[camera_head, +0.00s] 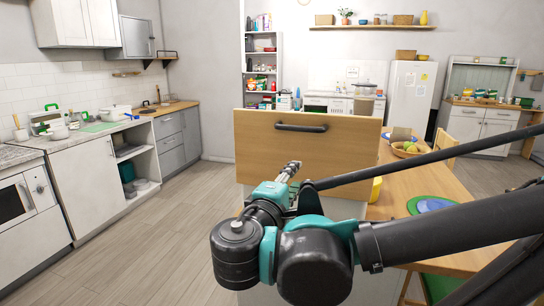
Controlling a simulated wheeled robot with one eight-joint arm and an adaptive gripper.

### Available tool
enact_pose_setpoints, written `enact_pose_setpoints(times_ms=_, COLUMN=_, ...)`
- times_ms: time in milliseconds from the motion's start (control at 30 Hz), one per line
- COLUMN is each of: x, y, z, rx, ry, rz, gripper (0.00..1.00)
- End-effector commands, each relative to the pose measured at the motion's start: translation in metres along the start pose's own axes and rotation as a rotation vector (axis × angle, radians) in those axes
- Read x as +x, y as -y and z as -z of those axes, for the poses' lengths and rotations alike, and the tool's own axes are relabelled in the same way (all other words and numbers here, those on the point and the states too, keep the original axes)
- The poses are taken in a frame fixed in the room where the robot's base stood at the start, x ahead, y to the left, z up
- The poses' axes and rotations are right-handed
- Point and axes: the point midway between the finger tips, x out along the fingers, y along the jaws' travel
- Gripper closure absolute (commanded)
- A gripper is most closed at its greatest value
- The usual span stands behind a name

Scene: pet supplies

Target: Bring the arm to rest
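My arm comes in from the lower right. Its thick dark links and teal joints fill the lower middle of the head view. My gripper (289,172) is small and far down the arm, in front of the lower part of a wooden panel (350,152) with a dark bar handle (301,127). It appears below the handle and apart from it. The fingers are partly hidden by my own wrist and too small to tell whether they are open or shut. I see nothing held in it.
A wooden table (393,203) with a fruit basket (407,149) and a blue-green plate (432,205) stands on the right, close behind my arm. Kitchen counters (88,133) line the left wall. The floor (150,230) between is clear.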

Motion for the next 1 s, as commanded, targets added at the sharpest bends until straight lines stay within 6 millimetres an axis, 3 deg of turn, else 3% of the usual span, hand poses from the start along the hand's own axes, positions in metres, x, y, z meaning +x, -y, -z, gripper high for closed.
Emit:
enact_pose_setpoints(times_ms=200, x=0.044, y=0.082, z=-0.021, rx=-0.018, ry=0.120, rz=0.246, gripper=0.66)
enact_pose_setpoints(times_ms=400, x=0.067, y=0.155, z=-0.045, rx=0.033, ry=0.219, rz=0.474, gripper=0.66)
enact_pose_setpoints(times_ms=700, x=0.076, y=0.252, z=-0.078, rx=0.230, ry=0.359, rz=0.790, gripper=0.66)
enact_pose_setpoints(times_ms=1000, x=0.071, y=0.323, z=-0.094, rx=0.559, ry=0.482, rz=1.033, gripper=0.66)
